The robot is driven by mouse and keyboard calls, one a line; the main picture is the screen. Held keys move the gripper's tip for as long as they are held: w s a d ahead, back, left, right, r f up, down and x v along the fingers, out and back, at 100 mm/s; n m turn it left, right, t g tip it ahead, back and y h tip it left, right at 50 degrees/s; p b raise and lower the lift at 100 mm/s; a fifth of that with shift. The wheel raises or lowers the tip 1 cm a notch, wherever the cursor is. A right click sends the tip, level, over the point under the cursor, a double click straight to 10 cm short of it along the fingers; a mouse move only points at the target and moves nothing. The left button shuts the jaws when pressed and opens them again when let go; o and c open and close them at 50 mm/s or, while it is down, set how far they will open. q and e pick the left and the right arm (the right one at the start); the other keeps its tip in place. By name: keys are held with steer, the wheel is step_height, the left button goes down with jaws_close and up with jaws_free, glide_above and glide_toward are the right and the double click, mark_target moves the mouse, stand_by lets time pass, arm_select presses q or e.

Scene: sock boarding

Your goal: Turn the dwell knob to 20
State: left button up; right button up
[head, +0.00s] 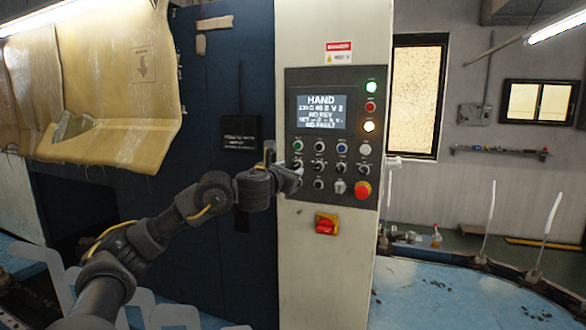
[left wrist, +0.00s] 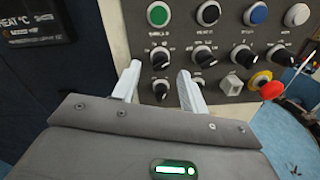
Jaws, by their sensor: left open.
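The control panel (head: 333,135) is on a pale cabinet, with a lit screen (head: 321,108) showing "HAND" and smaller text. Below it are rows of buttons and black knobs (head: 319,165); their labels are too small to read, so I cannot tell which is the dwell knob. My left gripper (head: 297,178) is at the panel's lower left and hides part of it. In the left wrist view, my left gripper's (left wrist: 159,67) pale fingers are apart. A lower-left black knob (left wrist: 160,88) shows between them, and another knob (left wrist: 160,55) is just above. Contact cannot be told. My right gripper is out of view.
A red emergency button (head: 362,190) and a white switch (head: 340,187) sit at the panel's lower right. A red-and-yellow rotary switch (head: 326,224) is below the panel. A dark blue cabinet wall (head: 215,100) stands left of it.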

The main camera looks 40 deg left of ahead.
mark_target(296, 165)
arm_select(q)
steer(key=shift+p+x, duration=0.3)
steer(key=shift+x, duration=1.15)
jaws_close()
